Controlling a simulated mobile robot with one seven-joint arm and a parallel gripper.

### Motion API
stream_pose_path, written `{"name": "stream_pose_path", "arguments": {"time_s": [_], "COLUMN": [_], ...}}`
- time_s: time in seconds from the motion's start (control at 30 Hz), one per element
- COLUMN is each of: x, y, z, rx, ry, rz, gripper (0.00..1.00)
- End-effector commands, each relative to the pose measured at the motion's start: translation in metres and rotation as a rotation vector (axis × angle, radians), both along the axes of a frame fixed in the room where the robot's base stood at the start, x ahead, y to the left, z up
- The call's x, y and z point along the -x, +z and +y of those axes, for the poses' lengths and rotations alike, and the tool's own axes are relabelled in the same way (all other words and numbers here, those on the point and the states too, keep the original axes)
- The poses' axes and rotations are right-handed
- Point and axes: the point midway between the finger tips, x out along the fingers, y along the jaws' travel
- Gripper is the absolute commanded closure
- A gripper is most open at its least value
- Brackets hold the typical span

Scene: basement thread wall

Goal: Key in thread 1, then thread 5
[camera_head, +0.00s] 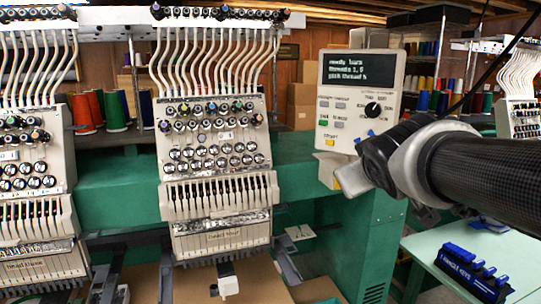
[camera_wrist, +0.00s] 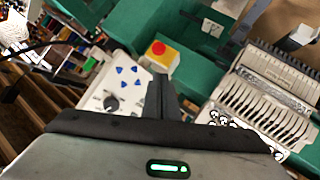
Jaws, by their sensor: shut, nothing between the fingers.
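The light grey control panel (camera_head: 338,108) of the embroidery machine stands right of the middle head. Its dark screen (camera_head: 362,69) shows blurred text that includes "threads 1, 5". Below are a black knob (camera_head: 373,109), grey buttons, a green button (camera_head: 322,123) and a yellow button (camera_head: 330,141). Blue arrow-like keys (camera_wrist: 122,71) show in the wrist view, with the knob (camera_wrist: 111,103) near them. My gripper (camera_wrist: 160,84) is shut and empty, its fingers over the panel's edge region; contact cannot be told. In the head view my gripper hides the panel's lower right part.
A red button on a yellow box (camera_wrist: 158,54) is close to my fingertips in the wrist view. The middle sewing head (camera_head: 215,140) stands to the left. Thread cones (camera_head: 90,112) stand behind. A pale green table (camera_head: 430,252) bears a blue tool rack (camera_head: 472,268) at lower right.

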Motion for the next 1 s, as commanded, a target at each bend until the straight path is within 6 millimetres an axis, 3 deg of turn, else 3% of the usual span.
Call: {"name": "stream_pose_path", "arguments": {"time_s": [0.03,0.2,0.3,0.4,0.53,1.0], "x": [0.035,0.133,0.172,0.196,0.208,0.207], "y": [-0.009,-0.069,-0.09,-0.103,-0.109,-0.109], "z": [-0.002,0.014,0.029,0.04,0.045,0.045], "rx": [-0.072,-0.284,-0.368,-0.417,-0.439,-0.438], "ry": [-0.058,-0.168,-0.188,-0.192,-0.193,-0.194], "rz": [0.084,0.36,0.475,0.547,0.581,0.581], "gripper": [1.0,1.0,1.0,1.0,1.0,1.0]}}
